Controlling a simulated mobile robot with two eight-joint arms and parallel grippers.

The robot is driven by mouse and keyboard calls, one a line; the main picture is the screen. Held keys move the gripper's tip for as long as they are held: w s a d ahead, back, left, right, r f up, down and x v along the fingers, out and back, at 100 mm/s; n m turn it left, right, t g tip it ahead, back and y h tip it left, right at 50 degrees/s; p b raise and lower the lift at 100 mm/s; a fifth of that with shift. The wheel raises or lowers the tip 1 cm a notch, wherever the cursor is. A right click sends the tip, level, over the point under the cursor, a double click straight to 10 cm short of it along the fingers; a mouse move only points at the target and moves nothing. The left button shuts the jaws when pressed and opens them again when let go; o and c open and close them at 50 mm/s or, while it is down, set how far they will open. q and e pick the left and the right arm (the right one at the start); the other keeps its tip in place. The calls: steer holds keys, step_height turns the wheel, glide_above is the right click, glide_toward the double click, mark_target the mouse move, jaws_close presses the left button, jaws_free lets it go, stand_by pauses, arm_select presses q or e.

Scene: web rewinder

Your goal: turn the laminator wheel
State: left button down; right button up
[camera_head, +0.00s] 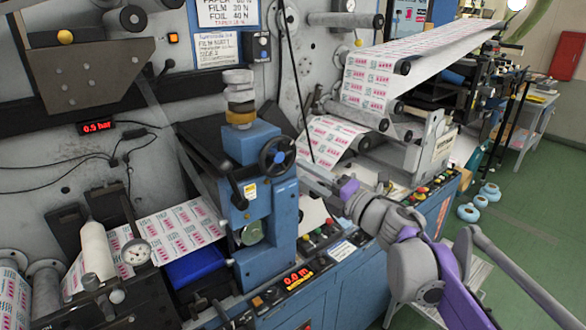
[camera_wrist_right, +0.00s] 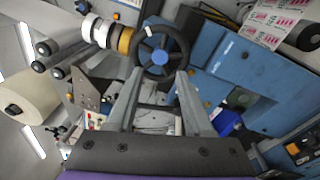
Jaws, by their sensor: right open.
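The laminator wheel (camera_head: 277,156) is a black handwheel on the side of the blue laminator unit (camera_head: 247,146). In the right wrist view the wheel (camera_wrist_right: 160,57) shows its blue hub, black spokes and a white mark on the rim. My right gripper (camera_head: 306,170) comes in from the right, close to the wheel. In the right wrist view my right gripper (camera_wrist_right: 161,78) is open, its two fingers apart and pointing at the lower part of the wheel. I cannot tell whether the fingertips touch the rim. My left gripper is not in view.
A stack of rings (camera_head: 239,100) tops the laminator unit. The printed web (camera_head: 178,232) runs through the machine at left, and more web (camera_head: 368,88) runs over rollers at right. A panel with buttons (camera_head: 322,232) lies below the wheel. Green floor (camera_head: 535,220) is open at right.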

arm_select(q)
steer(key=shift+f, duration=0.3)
arm_select(e)
steer(key=v, duration=0.2)
steer(key=shift+s+d, duration=0.2)
steer(key=shift+d, duration=0.05)
steer(key=s+d+f+m+t+h, duration=0.1)
steer(key=s+d+f+m+h, duration=0.35)
steer(key=d+m+h, duration=0.4)
steer(key=s+d+f+m+t+h, duration=0.1)
steer(key=s+d+f+m+h, duration=0.35)
steer(key=m, duration=0.75)
steer(key=s+a+f+m+g, duration=0.1)
steer(key=s+f+m+g, duration=0.3)
steer(key=s+f, duration=0.5)
steer(key=s+a+f+m+g, duration=0.2)
steer(key=s+f+m+g, duration=0.2)
steer(key=s+f, duration=0.6)
step_height(320, 180, down, 5)
steer(key=shift+r+m+g+y, duration=0.2)
steer(key=shift+m+g+y, duration=0.15)
steer(key=shift+g, duration=0.85)
